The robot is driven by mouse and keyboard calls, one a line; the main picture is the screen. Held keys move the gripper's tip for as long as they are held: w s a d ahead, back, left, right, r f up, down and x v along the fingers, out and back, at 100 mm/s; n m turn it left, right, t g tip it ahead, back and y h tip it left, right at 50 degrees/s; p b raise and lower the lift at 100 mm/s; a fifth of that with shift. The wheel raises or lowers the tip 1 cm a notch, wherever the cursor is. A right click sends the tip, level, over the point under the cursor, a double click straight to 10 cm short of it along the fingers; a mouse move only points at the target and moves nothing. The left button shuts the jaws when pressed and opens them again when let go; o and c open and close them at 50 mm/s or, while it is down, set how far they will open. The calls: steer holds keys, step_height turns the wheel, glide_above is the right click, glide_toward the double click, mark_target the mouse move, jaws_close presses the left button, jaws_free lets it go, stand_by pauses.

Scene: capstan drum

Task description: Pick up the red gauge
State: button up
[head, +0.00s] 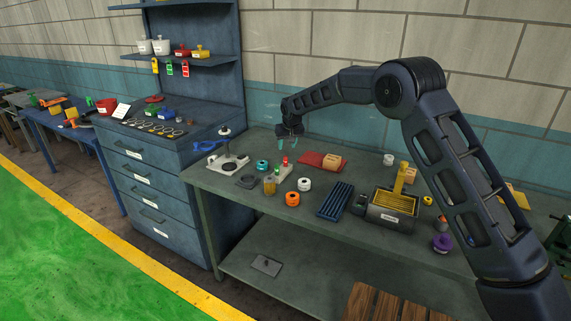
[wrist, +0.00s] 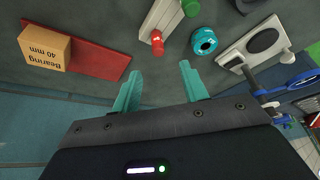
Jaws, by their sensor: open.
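The red gauge (head: 285,160) looks like a small red cylinder standing at one end of a pale block (head: 284,172) on the green-grey bench. In the wrist view the red gauge (wrist: 157,42) sits just beyond my fingertips, roughly between them in the picture, apart from both. A green cylinder (wrist: 190,8) stands at the block's other end. My gripper (head: 289,143) hangs above the back of the bench, near the red gauge. Its two teal fingers (wrist: 159,70) are spread apart with nothing between them.
A teal ring (wrist: 204,41) lies close beside the pale block. A red mat (wrist: 95,52) with a bearing box (wrist: 45,47) is on the other side. A white stand (head: 228,162) is left. Orange (head: 292,198) and white (head: 304,184) rings lie in front.

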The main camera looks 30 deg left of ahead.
mark_target(286, 157)
steer(key=x, duration=1)
steer(key=shift+d, duration=0.15)
jaws_close()
